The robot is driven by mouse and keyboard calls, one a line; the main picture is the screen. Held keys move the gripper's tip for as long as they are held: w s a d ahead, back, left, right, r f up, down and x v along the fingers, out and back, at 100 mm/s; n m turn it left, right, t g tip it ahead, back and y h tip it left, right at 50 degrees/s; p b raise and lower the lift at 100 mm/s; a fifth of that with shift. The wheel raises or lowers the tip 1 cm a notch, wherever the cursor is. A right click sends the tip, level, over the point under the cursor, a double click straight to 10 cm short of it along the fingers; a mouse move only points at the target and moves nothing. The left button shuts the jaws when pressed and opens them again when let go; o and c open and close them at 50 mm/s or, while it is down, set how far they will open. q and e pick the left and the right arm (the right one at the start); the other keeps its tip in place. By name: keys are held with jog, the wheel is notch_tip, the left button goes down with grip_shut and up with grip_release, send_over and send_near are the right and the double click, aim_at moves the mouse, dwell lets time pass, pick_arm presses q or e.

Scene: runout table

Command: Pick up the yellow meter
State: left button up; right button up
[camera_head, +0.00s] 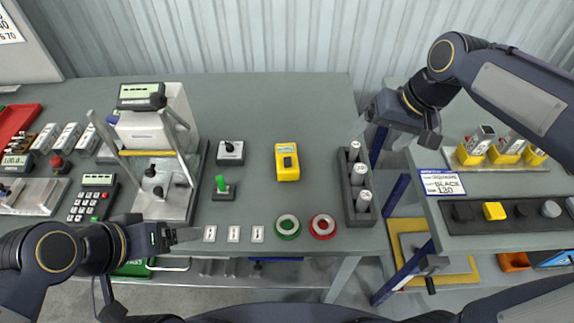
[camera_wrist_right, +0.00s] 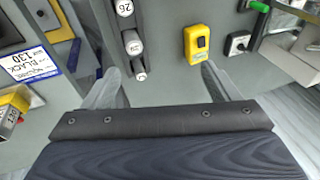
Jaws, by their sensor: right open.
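The yellow meter (camera_head: 287,162) lies on the grey table, right of its middle, with a dark dial on its face. It also shows in the right wrist view (camera_wrist_right: 197,45), at the upper right. My right gripper (camera_head: 379,131) is open and empty, right of and behind the meter, above the table's right edge. In the right wrist view its two pale fingers (camera_wrist_right: 160,84) are spread apart, and the meter lies beyond them, untouched. My left gripper (camera_head: 190,236) is at the front left edge, away from the meter; whether it is open is unclear.
A dark rack with white-capped cylinders (camera_head: 358,187) stands right of the meter. A green ring (camera_head: 287,227) and a red ring (camera_head: 322,226) lie in front. A black switch box (camera_head: 230,151) and a green-lever box (camera_head: 222,188) are to the left. The table behind the meter is clear.

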jog(key=w+a+f+g+h+b, duration=0.2)
jog(key=w+a+f, duration=0.65)
jog(key=w, duration=0.25)
jog(key=n+h+b, duration=0.1)
jog(key=b, duration=0.1)
send_over(286, 151)
jog(key=f, duration=0.7)
jog(key=shift+s+d+f, duration=0.1)
jog(key=shift+d+f, duration=0.15)
jog(key=f, duration=0.2)
jog(key=f+p, duration=0.1)
jog(key=f, duration=0.4)
jog(key=shift+a+f+p, duration=0.25)
jog(key=shift+f+p, duration=0.1)
jog(key=shift+p, duration=0.05)
jog(key=shift+c, duration=0.4)
jog(key=shift+r, duration=0.1)
jog(key=c, duration=1.2)
